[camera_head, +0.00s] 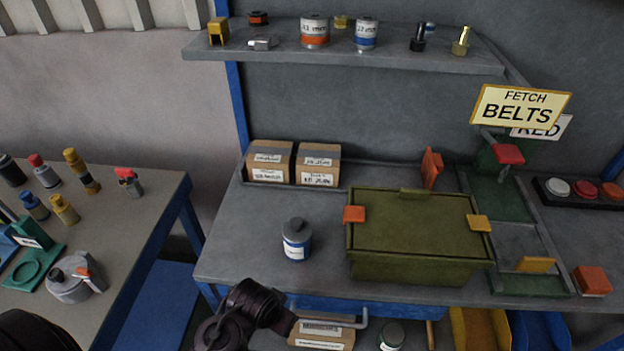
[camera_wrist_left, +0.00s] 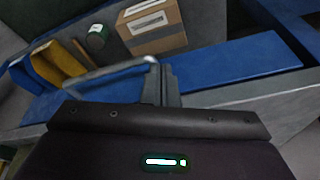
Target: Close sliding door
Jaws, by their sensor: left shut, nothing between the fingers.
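No sliding door can be made out for certain. A grey bar handle (camera_head: 362,324) shows below the bench's front edge in the head view. It also shows in the left wrist view (camera_wrist_left: 105,74), running left from beside my fingers. My left gripper (camera_head: 284,320) is low in front of the bench, left of the handle. In the left wrist view its fingers (camera_wrist_left: 162,78) are together and empty, close to the handle's right end; whether they touch it I cannot tell. My right gripper is not in view.
A blue-edged bench (camera_head: 222,255) carries a green lidded crate (camera_head: 415,268), a blue-and-grey can (camera_head: 296,240) and two cardboard boxes. Below it are a carton (camera_head: 322,332), a can (camera_head: 391,336) and a yellow bin (camera_head: 480,328). Another table (camera_head: 130,235) stands left.

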